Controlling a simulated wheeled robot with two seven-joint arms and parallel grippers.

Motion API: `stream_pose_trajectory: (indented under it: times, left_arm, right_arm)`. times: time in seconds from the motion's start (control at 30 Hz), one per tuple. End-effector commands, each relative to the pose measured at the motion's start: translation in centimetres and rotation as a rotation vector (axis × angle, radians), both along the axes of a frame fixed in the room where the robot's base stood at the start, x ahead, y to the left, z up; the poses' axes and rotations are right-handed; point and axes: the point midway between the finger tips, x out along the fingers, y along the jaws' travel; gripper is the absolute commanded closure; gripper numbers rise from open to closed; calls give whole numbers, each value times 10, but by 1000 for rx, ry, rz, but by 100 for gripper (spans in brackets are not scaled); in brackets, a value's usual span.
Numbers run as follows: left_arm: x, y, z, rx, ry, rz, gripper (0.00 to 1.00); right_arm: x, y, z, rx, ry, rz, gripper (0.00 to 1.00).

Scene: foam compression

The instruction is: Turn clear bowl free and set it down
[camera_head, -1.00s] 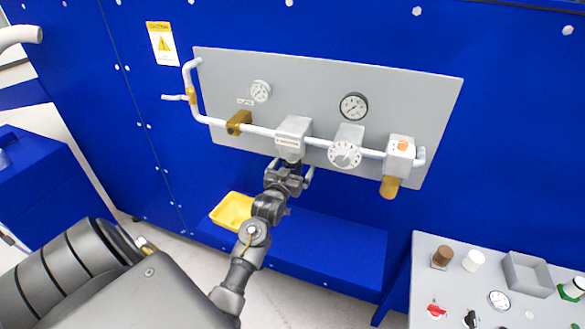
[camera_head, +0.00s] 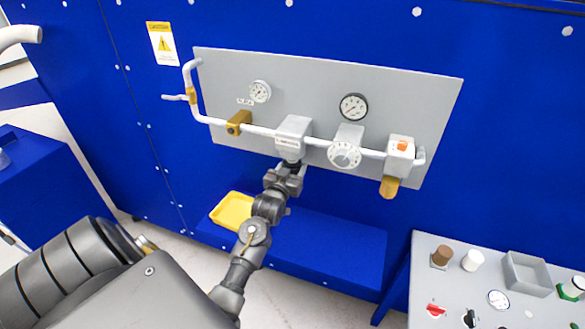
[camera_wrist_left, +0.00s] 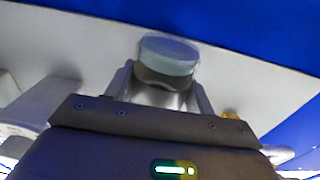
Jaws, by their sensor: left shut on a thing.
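The clear bowl (camera_wrist_left: 167,60) shows in the left wrist view as a short grey-blue translucent cylinder between my fingers. It hangs below the grey filter housing (camera_head: 293,135) on the pipe, and in the head view the fingers and housing mostly hide it. My left gripper (camera_head: 287,172) points up from below, directly under the housing, and is shut on the bowl. The fingers stand on both sides of it in the left wrist view (camera_wrist_left: 165,88). Whether the bowl has come loose from the housing I cannot tell. My right gripper is not in view.
A yellow tray (camera_head: 232,211) sits on the blue ledge (camera_head: 335,250) below the grey panel (camera_head: 430,100). A white dial regulator (camera_head: 345,153) and a brass-bottomed unit (camera_head: 390,187) are to the right on the pipe. A grey bench (camera_head: 450,265) with small parts stands at the lower right.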

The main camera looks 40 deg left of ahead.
Motion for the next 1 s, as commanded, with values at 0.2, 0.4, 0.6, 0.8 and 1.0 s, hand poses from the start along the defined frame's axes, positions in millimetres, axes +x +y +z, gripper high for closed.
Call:
stream_pose_trajectory:
  times: [0.2,0.4,0.6,0.8,1.0]
  left_arm:
    - [0,0,0,0,0,0,83]
    - [0,2,1,5,-2,-25,83]
    - [0,4,1,12,4,-261,83]
    - [0,4,-3,10,4,-538,83]
    - [0,0,0,-1,-1,-577,83]
  right_arm:
    - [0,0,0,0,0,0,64]
    - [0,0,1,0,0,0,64]
    - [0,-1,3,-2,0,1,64]
    - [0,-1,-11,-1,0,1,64]
    - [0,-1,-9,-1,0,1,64]
